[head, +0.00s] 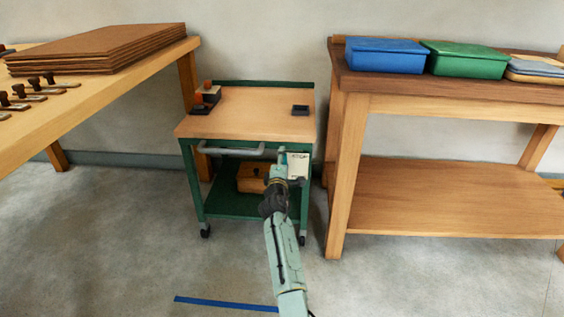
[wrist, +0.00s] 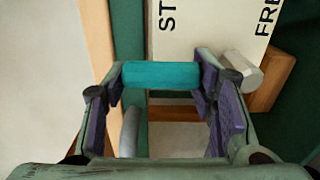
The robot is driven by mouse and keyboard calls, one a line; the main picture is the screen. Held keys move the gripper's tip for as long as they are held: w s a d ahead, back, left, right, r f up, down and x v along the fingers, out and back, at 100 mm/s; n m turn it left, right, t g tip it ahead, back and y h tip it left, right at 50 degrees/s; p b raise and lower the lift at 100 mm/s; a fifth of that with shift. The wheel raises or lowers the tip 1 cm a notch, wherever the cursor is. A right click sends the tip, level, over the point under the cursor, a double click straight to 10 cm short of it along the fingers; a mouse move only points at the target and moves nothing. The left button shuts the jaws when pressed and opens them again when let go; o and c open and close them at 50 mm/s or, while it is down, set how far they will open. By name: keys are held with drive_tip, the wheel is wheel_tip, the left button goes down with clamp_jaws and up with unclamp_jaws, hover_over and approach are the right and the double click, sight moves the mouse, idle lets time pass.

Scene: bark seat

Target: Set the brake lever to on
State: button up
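The wooden-topped green cart (head: 250,107) stands at the middle. A white plate (head: 299,163) is on its right front, below the top; in the wrist view the plate (wrist: 200,30) shows turned black letters, "ST" nearer the cart top and "FRE" farther from it, both cut off. A teal cylindrical grip (wrist: 160,75), seemingly the brake lever's, lies across the gap between my fingertips. Its ends meet the finger outlines; contact cannot be told. My gripper (wrist: 162,85) has its purple-padded fingers wide apart. In the head view my gripper (head: 284,182) is before the plate.
A grey faceted knob (wrist: 243,72) is beside the right finger. A pale handle bar (head: 230,150) crosses the cart front. A wooden box (head: 252,178) sits on the lower shelf. Wooden tables stand left (head: 120,75) and right (head: 450,98). The floor before the cart is mostly clear.

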drive_tip(key=shift+o, duration=0.5)
drive_tip(key=shift+s, duration=0.15)
drive_tip(key=shift+s, duration=0.35)
drive_tip(key=s, duration=0.6)
drive_tip(key=shift+s, duration=0.3)
